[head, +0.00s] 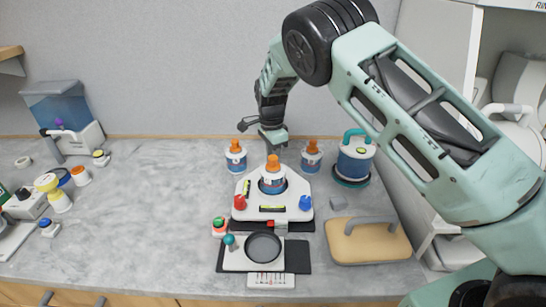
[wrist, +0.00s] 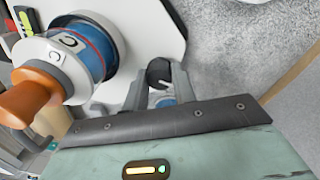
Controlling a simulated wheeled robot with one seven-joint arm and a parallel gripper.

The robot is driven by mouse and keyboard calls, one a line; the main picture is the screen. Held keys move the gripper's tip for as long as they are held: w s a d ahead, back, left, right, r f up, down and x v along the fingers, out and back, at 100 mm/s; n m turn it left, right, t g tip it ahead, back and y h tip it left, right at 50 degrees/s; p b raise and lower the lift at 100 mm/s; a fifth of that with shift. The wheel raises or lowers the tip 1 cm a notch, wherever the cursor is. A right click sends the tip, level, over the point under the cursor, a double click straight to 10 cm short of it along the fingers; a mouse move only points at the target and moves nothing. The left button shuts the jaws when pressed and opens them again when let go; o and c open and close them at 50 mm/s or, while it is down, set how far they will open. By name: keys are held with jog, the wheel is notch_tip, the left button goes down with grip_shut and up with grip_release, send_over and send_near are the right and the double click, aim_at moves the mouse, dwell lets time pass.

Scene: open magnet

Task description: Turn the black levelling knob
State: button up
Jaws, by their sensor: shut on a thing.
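The black levelling knob (wrist: 158,72) shows in the wrist view at the edge of the white base plate (wrist: 170,22). My gripper (wrist: 160,84) is shut on the knob, with a finger on each side of it. In the head view, my gripper (head: 276,149) points down behind the blue canister with the orange top (head: 272,180). The black knob is hidden there. The white base (head: 258,211) also carries a red knob (head: 239,202) at front left and a blue knob (head: 306,203) at front right.
Two orange-topped canisters (head: 235,157) (head: 311,157) and a teal-handled blue vessel (head: 355,158) stand around the base. A black dish (head: 263,247) is in front. A tan block with a handle (head: 367,241) is at right.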

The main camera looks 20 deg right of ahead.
jog(key=shift+w+d+r+m, duration=0.1)
jog(key=shift+w+r+m, duration=0.05)
jog(key=shift+m, duration=0.35)
jog(key=o, duration=1)
jog(key=r+b, duration=0.1)
jog(key=r, duration=0.4)
jog(key=r+b, duration=0.1)
jog(key=r, duration=0.5)
jog(key=w+r+b, duration=0.1)
jog(key=r, duration=0.5)
jog(key=shift+r+b, duration=0.15)
jog(key=shift+b, duration=0.15)
